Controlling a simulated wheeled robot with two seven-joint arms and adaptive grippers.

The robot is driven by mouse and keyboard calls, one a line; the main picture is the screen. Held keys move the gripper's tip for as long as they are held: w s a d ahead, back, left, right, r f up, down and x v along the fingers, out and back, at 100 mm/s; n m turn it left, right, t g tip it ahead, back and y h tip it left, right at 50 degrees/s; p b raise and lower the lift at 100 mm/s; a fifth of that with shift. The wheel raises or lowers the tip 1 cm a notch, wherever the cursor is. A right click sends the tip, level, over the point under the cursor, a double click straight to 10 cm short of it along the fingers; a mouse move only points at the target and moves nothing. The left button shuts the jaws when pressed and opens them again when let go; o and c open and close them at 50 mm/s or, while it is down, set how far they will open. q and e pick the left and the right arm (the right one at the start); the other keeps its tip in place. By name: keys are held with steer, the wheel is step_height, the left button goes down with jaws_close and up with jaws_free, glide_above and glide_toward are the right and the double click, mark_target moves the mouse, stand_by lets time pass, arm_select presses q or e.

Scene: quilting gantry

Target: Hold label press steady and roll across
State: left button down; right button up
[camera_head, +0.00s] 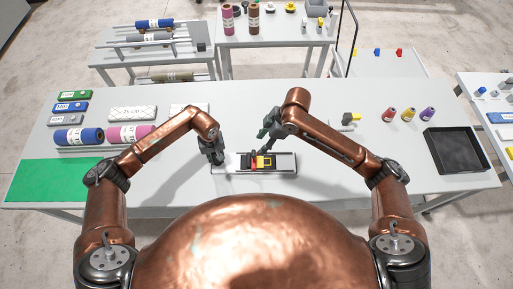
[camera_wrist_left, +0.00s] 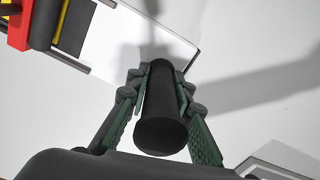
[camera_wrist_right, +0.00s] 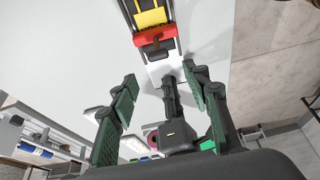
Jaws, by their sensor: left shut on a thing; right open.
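The label press (camera_head: 285,163) is a pale flat bed in a dark frame, lying on the grey table, with a yellow, red and black carriage (camera_head: 262,162) near its middle. The carriage also shows in the left wrist view (camera_wrist_left: 35,22) and the right wrist view (camera_wrist_right: 152,30). My left gripper (camera_head: 217,158) is at the press's left end, shut around an upright black cylindrical grip (camera_wrist_left: 160,115). How the grip joins the press is hidden. My right gripper (camera_head: 264,138) is open and empty, just behind and above the carriage; its fingers stand apart in its wrist view (camera_wrist_right: 160,95).
A green mat (camera_head: 50,180) lies at the table's left, with blue and pink rolls (camera_head: 130,134) behind it. Several small coloured spools (camera_head: 408,115) and a black tray (camera_head: 455,151) are at the right. The table in front of the press is clear.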

arm_select(q)
steer(key=shift+s+f, duration=0.2)
steer(key=shift+f, duration=0.05)
arm_select(e)
steer(key=shift+v, duration=1.1)
arm_select(q)
steer(key=c, duration=2.1)
jaws_free()
steer(key=o, duration=0.3)
steer(key=shift+w, duration=0.2)
steer(key=shift+o, duration=0.9)
steer(key=shift+r, duration=0.15)
